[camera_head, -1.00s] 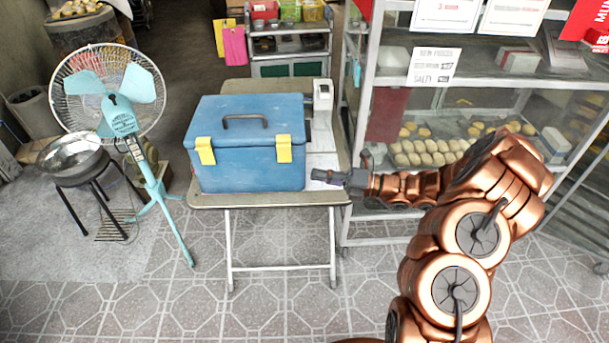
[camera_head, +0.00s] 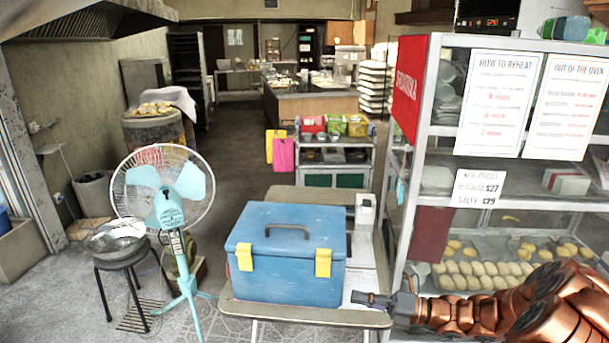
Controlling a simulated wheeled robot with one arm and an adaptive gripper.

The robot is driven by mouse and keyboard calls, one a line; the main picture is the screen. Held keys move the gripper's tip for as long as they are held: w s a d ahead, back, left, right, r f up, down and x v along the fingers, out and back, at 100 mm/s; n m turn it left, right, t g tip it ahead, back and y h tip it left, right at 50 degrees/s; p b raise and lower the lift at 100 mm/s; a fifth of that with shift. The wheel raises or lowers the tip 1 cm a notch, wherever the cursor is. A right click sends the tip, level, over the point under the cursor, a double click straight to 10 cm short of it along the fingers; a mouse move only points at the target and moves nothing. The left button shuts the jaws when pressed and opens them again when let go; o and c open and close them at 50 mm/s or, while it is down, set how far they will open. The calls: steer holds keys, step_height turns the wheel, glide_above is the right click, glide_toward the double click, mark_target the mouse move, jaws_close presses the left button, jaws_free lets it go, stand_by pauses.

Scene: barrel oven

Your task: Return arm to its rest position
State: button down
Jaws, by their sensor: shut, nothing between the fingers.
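My copper-coloured arm (camera_head: 490,308) enters from the lower right and reaches left, low in front of the glass display shelf. My gripper (camera_head: 372,299) is at its left end, just right of the blue cooler box and by the right part of the table. The gripper is shut and holds nothing. The blue cooler box (camera_head: 287,283) with two yellow latches stands closed on the small table (camera_head: 300,313).
The glass display shelf (camera_head: 420,180) with bread stands at the right, close to my arm. A turquoise fan (camera_head: 166,200) and a stool with a metal bowl (camera_head: 117,240) stand left. A cart (camera_head: 335,165) stands behind the table. Open floor (camera_head: 235,180) lies between fan and cart.

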steer(key=s+a+r+n+g+h, duration=0.35)
steer(key=s+a+n+g, duration=0.2)
steer(key=s+n, duration=0.4)
steer(key=s+a+r+n+g+h, duration=0.35)
steer(key=s+a+n+g, duration=0.2)
steer(key=s+n, duration=0.4)
steer(key=s+d+n+t+h, duration=0.3)
steer(key=s+d+n+h, duration=0.7)
steer(key=s+n, duration=0.6)
steer(key=s+d, duration=0.1)
steer(key=d, duration=0.1)
steer(key=shift+d+h, duration=0.3)
steer(key=shift+d, duration=0.05)
steer(key=shift+d, duration=0.1)
